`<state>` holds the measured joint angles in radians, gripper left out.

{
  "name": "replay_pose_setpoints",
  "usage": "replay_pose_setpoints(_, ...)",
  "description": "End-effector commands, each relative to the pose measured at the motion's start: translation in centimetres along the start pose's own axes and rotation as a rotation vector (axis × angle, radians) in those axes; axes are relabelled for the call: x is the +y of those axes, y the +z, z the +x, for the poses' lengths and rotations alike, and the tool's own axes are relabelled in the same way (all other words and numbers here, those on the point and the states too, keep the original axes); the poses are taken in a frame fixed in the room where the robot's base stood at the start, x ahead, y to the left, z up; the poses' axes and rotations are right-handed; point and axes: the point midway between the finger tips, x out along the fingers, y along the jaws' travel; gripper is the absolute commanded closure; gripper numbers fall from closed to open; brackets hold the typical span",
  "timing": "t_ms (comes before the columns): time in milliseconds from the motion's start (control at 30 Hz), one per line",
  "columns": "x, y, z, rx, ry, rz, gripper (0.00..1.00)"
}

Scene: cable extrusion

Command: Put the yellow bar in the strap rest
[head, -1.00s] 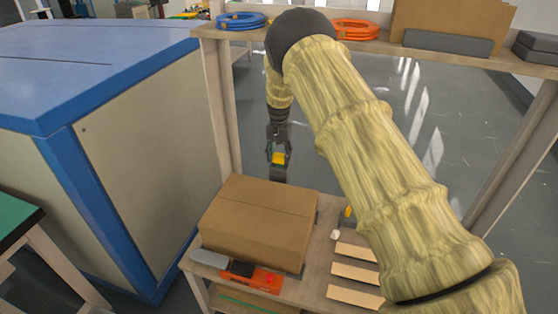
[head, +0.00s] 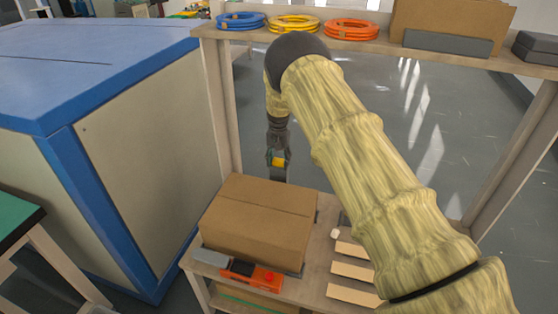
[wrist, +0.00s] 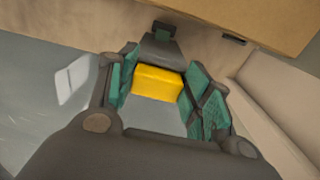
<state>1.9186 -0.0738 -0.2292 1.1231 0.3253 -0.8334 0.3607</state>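My gripper (head: 279,163) hangs beyond the cardboard box, at the back left of the bench. A yellow bar (head: 278,161) shows between its fingers. In the wrist view the yellow bar (wrist: 158,83) lies crosswise between the two green finger pads, which appear to close on its ends. Just beyond the bar in that view is a dark grey piece (wrist: 161,49) with a small upright block at its far end. It may be the strap rest, but I cannot tell, nor whether the bar touches it. No strap rest is clearly recognisable in the head view.
The cardboard box (head: 258,225) fills the bench's left side, close to my gripper. An orange device (head: 250,273) lies before it. Several pale strips (head: 352,270) lie to its right. Blue (head: 240,20), yellow (head: 293,23) and orange (head: 351,29) coils sit on the upper shelf.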

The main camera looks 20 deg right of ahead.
Motion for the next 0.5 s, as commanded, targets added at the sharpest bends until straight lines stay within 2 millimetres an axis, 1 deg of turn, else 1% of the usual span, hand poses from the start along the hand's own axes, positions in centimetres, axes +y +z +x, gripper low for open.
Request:
replay_pose_setpoints(33, 0.01, -0.01, -0.03, 0.0, 0.0, 0.0, 0.4)
replay_pose_setpoints(100, 0.01, -0.01, -0.03, 0.0, 0.0, 0.0, 0.29)
replay_pose_setpoints(400, 0.01, -0.01, -0.08, 0.0, 0.0, 0.0, 0.29)
replay_pose_setpoints(500, 0.0, -0.04, -0.51, 0.001, 0.0, 0.0, 0.29)
